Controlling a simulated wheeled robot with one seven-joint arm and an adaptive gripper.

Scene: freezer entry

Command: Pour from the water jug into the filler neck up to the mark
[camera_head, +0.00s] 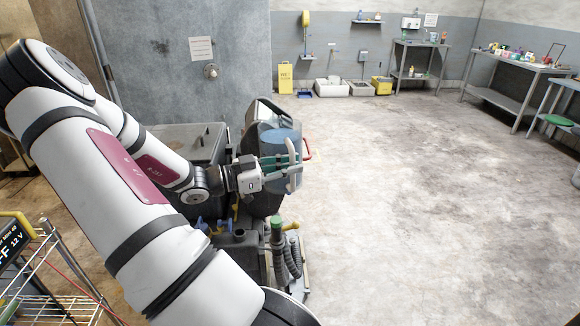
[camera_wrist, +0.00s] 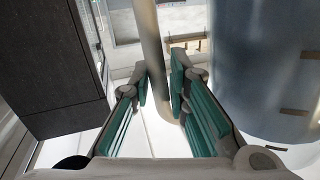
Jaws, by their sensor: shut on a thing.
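The blue, see-through water jug (camera_head: 281,141) is held above and in front of a dark floor machine (camera_head: 263,196); it looks roughly upright. My gripper (camera_head: 288,172) is shut on the jug's pale handle (camera_head: 292,152). In the wrist view, the green-padded fingers of my gripper (camera_wrist: 160,82) stand either side of the handle (camera_wrist: 152,50), and the jug's blue body (camera_wrist: 262,65) fills the right side. A short dark round neck (camera_head: 239,233) on the machine's low front part may be the filler neck. The fill mark cannot be made out.
A green-capped part and ribbed hoses (camera_head: 290,255) stand at the machine's front. A grey bin (camera_head: 190,142) is behind my arm. A wire cart (camera_head: 45,265) is at lower left. Benches (camera_head: 510,65) line the right wall. The floor at right is clear.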

